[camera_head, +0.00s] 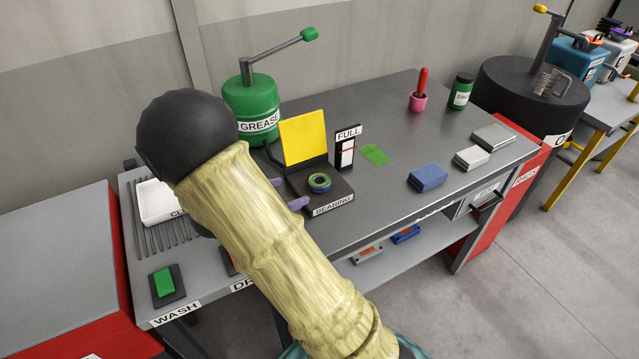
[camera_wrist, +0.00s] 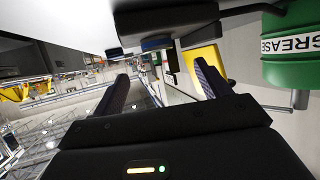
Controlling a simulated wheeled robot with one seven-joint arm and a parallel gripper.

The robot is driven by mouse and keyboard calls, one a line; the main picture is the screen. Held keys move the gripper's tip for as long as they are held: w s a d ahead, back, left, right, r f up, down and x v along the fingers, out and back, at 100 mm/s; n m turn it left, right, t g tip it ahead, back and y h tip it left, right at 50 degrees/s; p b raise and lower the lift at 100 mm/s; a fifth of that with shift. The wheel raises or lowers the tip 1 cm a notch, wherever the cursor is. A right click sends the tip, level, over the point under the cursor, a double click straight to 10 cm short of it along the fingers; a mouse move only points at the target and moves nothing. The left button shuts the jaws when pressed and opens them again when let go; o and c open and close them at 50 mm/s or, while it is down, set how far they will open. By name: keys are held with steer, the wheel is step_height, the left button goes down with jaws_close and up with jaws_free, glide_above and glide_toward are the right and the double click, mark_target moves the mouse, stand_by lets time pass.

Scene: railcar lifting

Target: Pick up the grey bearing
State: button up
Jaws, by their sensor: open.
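A small ring-shaped bearing (camera_head: 319,183) lies flat on the dark stand labelled BEARING (camera_head: 338,203). Nothing shows between the fingers. In the wrist view the open fingers (camera_wrist: 165,84) point forward, and a dark blue piece (camera_wrist: 157,44), likely the bearing, shows ahead of them against the dark stand. My forearm hides part of the bench.
A yellow panel (camera_head: 303,138) stands upright behind the bearing. The green GREASE pot (camera_head: 250,100) is behind left, and a FULL gauge (camera_head: 346,150) is close right. A white tray (camera_head: 160,203) lies left.

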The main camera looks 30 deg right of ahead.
mark_target(316, 183)
steer(key=x, duration=0.5)
steer(key=shift+a, duration=0.1)
steer(key=x, duration=0.5)
steer(key=shift+s+d, duration=0.2)
steer(key=shift+d, duration=0.1)
steer(key=shift+c, duration=0.3)
steer(key=c, duration=1.2)
step_height(316, 183, up, 10)
steer(key=p, duration=0.1)
